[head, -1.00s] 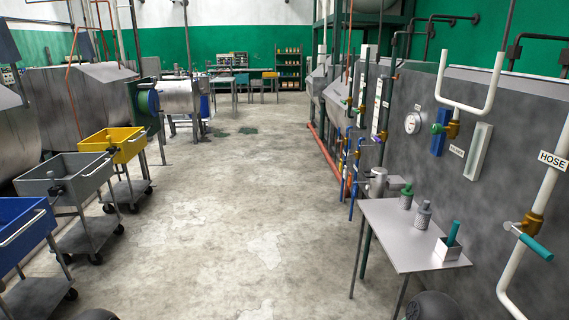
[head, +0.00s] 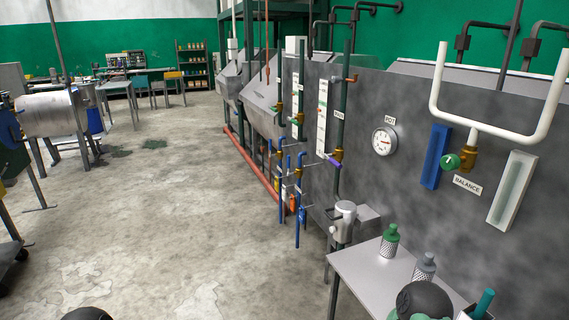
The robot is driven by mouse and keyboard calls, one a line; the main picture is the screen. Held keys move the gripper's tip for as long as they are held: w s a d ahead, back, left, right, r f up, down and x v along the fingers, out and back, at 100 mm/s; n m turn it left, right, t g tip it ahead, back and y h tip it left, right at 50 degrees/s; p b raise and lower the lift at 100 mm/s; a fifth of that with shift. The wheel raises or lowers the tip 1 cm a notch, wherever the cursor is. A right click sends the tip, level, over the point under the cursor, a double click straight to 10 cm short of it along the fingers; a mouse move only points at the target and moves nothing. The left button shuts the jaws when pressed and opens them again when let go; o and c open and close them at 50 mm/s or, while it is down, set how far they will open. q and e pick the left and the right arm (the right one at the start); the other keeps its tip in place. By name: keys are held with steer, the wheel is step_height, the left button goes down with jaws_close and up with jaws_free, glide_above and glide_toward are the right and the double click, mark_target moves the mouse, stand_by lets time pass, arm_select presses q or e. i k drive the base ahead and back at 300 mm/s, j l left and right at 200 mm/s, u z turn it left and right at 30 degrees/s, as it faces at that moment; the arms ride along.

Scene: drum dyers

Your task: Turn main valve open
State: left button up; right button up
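A dark green vertical pipe (head: 340,120) runs up the grey tank wall, with a small white label (head: 338,113) beside it whose word is too small to read surely; it may say MAIN. On this pipe sits a brass valve (head: 338,154) with a purple lever (head: 329,160) that points to the left and slightly up. Nothing touches it. Neither gripper shows. Dark rounded parts of my own arms show at the bottom edge, well below and apart from the valve.
A metal table (head: 375,275) with a green-topped canister (head: 389,241) and a grey canister (head: 423,268) stands in front of the wall. A pressure gauge (head: 384,140) and a BALANCE valve (head: 460,158) are to the right. The concrete floor (head: 170,220) at left is clear.

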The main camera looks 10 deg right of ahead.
mark_target(331, 160)
steer(key=i+j+z, duration=1.1)
steer(key=z, duration=0.4)
steer(key=i+j+z, duration=0.25)
steer(key=j, duration=0.15)
steer(key=i+j+z, duration=0.2)
steer(key=j, duration=0.2)
steer(key=j+z, duration=0.25)
steer(key=j, duration=0.2)
steer(key=j+z, duration=0.2)
steer(key=j, duration=0.25)
steer(key=i, duration=0.05)
